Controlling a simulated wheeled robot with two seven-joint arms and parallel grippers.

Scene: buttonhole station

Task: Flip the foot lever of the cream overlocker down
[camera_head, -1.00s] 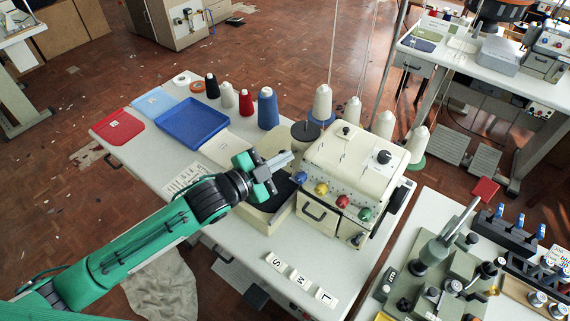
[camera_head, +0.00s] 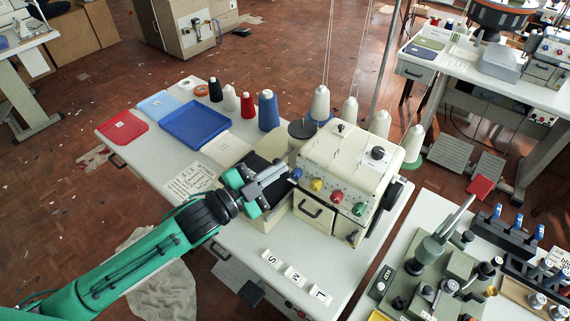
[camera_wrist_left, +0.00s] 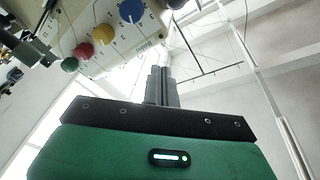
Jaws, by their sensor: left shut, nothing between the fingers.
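The cream overlocker (camera_head: 345,165) stands on the pale table, its front facing me with blue, yellow, green and red dials. It also shows in the left wrist view (camera_wrist_left: 100,60), at the upper left. My left gripper (camera_head: 283,172) is at the left end of the overlocker, by the blue dial, over the machine's sewing area. Its fingers are together and empty; they also show in the left wrist view (camera_wrist_left: 160,86). The foot lever cannot be made out; the gripper and the machine's head may hide it. My right gripper is not in view.
A green-grey machine (camera_head: 450,265) stands on the neighbouring table at the right.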

